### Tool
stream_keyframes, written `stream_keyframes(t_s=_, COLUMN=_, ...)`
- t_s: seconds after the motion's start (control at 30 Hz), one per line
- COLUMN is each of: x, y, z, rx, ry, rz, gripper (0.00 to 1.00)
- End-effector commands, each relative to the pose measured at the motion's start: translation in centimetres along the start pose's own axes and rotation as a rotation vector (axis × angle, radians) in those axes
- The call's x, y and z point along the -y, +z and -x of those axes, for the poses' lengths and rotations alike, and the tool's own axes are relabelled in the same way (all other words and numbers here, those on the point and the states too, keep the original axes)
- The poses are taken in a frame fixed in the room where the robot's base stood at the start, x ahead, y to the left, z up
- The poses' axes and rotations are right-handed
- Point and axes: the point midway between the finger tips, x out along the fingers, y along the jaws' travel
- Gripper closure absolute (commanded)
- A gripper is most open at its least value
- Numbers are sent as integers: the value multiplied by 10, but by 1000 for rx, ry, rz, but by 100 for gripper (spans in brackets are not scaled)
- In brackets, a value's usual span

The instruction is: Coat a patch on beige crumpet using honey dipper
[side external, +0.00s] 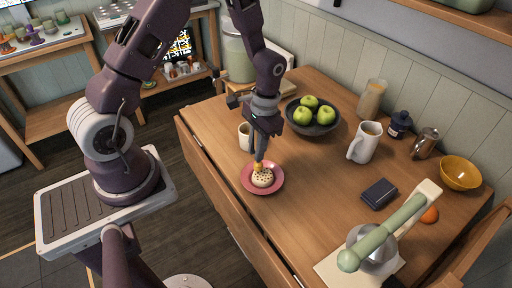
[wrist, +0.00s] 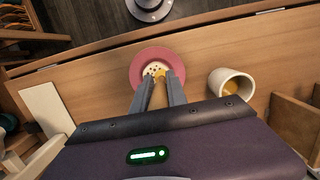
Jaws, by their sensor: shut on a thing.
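The beige crumpet (side external: 262,178), pale with dark holes, lies on a pink plate (side external: 277,185) near the table's front edge. My gripper (side external: 260,160) is above it, pointing down, shut on the honey dipper (side external: 257,168). The dipper's yellow head is at the crumpet's upper edge in the side view; I cannot tell for sure whether it touches. In the wrist view the dipper's handle (wrist: 158,97) runs between the two fingers, and its head overlaps the crumpet (wrist: 150,71). Part of the crumpet is hidden by the fingers and dipper. A cream cup (wrist: 232,86) with amber contents stands beside the plate.
A dark bowl of green apples (side external: 313,117) stands behind my gripper. A white pitcher (side external: 364,142), a dark blue box (side external: 379,194) and a yellow bowl (side external: 460,172) are to the right. A green stand mixer (side external: 385,232) is at the front right. Table right of the plate is clear.

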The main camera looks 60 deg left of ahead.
Motion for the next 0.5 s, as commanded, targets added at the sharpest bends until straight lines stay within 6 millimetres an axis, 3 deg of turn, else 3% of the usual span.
stream_keyframes(t_s=0.5, x=-46, y=-12, z=2, rx=1, ry=0, rz=0, gripper=100)
